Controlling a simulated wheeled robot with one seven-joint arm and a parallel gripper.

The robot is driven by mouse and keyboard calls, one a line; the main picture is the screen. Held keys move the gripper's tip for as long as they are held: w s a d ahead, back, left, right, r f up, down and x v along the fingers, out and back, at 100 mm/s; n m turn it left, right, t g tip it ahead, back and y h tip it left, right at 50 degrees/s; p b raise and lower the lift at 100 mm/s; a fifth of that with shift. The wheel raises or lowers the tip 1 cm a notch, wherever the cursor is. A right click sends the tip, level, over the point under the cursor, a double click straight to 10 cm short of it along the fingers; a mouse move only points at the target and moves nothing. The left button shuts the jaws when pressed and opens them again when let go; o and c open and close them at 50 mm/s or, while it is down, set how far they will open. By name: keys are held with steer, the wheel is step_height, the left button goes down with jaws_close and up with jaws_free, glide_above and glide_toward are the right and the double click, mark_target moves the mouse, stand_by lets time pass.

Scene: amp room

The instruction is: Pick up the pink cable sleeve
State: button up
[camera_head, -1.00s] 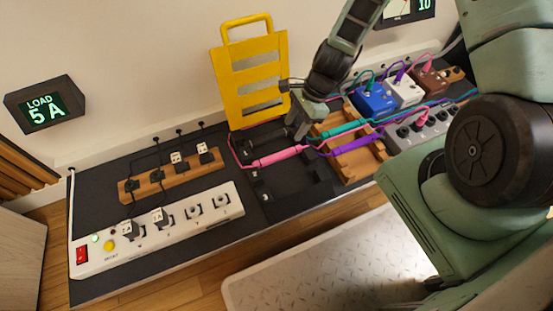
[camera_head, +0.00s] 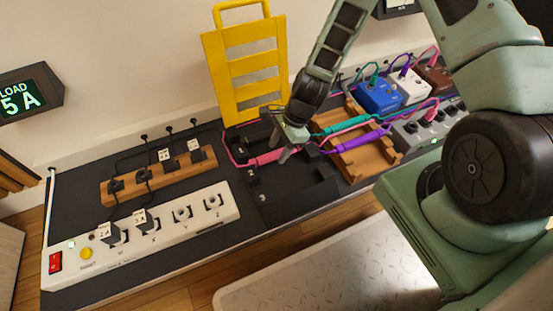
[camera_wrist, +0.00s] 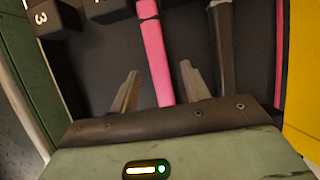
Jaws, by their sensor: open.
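The pink cable sleeve (camera_head: 262,158) lies on the black holder at the middle of the bench, with a pink cable running from its ends. In the wrist view the pink sleeve (camera_wrist: 155,55) runs down between my two fingers. My gripper (camera_head: 286,153) is over the right part of the sleeve and partly hides it. In the wrist view my gripper (camera_wrist: 160,90) is open, one finger on each side of the sleeve, with gaps showing on both sides. I cannot tell how far the fingertips are above the holder.
A teal sleeve (camera_head: 346,125) and a purple sleeve (camera_head: 357,139) lie on a wooden rack right of my gripper. A yellow slatted panel (camera_head: 243,73) stands behind. Blue (camera_head: 379,97) and white (camera_head: 405,90) boxes are farther right. A white power strip (camera_head: 150,235) is at the left.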

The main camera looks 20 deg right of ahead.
steer(key=shift+a+f, duration=0.15)
steer(key=shift+f, duration=0.3)
steer(key=shift+r, duration=0.1)
jaws_close()
